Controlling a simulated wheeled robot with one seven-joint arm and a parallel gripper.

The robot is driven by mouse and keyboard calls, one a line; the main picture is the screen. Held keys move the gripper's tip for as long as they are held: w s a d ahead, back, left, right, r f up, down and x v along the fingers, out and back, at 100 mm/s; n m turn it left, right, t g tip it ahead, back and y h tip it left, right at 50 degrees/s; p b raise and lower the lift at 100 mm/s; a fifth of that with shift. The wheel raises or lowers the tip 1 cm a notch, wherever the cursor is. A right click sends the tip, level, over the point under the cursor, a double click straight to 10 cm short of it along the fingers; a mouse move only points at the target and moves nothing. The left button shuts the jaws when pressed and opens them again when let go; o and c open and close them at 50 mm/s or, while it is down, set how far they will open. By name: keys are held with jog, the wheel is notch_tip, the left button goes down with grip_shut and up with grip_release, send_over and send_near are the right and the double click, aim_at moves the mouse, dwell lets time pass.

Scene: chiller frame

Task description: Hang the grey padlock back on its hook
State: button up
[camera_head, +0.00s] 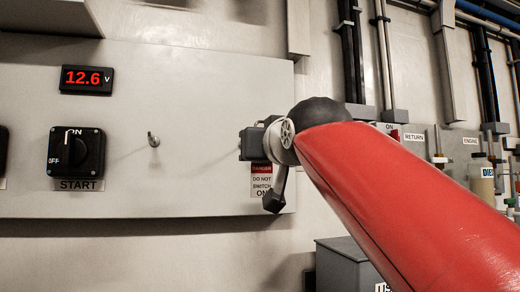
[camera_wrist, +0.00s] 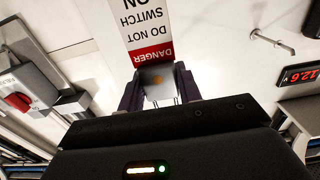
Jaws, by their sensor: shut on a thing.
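In the wrist view, my gripper (camera_wrist: 158,79) is shut on the grey padlock (camera_wrist: 157,85), whose face with a round brass-coloured spot shows between the two dark fingers. A white and red danger tag (camera_wrist: 147,32) extends from beside the padlock; in the head view the tag (camera_head: 262,181) hangs below my gripper. The metal hook (camera_head: 153,140) sticks out of the pale panel, left of my gripper and bare. It also shows at the right of the wrist view (camera_wrist: 272,42). In the head view my wrist hides the padlock and fingertips; the shackle is not clear.
The panel (camera_head: 190,90) carries a red 12.6 V display (camera_head: 87,80) and a black START rotary switch (camera_head: 76,152) left of the hook. A box with a red switch (camera_wrist: 20,100) shows at the wrist view's left. The panel between hook and gripper is clear.

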jog(key=w+a+f+p, duration=0.1)
jog(key=w, duration=0.7)
jog(key=shift+a+f, duration=0.3)
dwell(0.5)
dwell(0.6)
jog(key=o, duration=1.2)
jog(key=shift+c, duration=0.2)
jog(key=shift+s, duration=0.1)
